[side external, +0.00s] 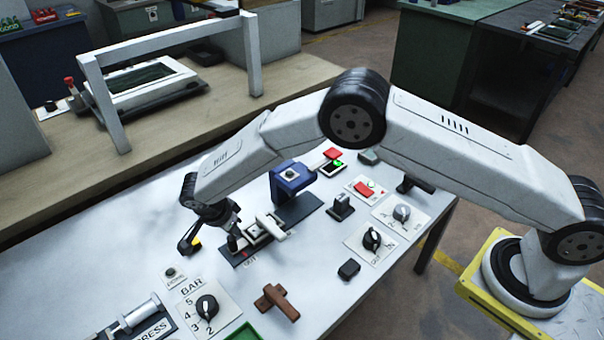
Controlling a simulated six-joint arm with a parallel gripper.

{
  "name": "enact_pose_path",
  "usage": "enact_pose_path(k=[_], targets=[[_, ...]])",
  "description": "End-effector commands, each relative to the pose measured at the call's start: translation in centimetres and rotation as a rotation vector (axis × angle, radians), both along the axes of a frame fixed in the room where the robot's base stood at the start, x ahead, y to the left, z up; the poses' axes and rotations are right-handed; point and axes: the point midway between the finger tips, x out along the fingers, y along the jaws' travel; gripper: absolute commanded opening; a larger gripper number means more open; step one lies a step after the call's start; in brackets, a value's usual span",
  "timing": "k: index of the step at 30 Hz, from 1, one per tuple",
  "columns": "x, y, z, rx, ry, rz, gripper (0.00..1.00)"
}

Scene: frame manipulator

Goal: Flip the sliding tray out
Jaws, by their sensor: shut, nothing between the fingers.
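The sliding tray (262,226) is a small pale carriage with a white bar on a dark rail (294,209) on the light worktop. It sits toward the near left end of the rail, by a dark plate with a red mark and small lettering. A blue block-shaped unit (290,180) stands over the rail's far side. My gripper (233,240) points down at the left end of the tray, close beside it. It is shut and empty. I cannot tell whether it touches the tray. My wrist hides part of the area behind it.
Rotary knobs (207,308) stand at front and right (372,239). A brown handle (276,301) and a small black block (349,269) are in front. A white frame (170,50) stands on the bench behind.

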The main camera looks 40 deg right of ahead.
Motion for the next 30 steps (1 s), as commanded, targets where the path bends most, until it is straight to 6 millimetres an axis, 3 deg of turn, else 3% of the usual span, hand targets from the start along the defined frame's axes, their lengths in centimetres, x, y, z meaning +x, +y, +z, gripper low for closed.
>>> enact_pose_path(k=[13, 30], targets=[[0.0, 0.3, 1.1, 0.0, 0.0, -0.001, 0.0], [-0.6, 2.9, 8.1, 0.0, -0.001, 0.0, 0.0]])
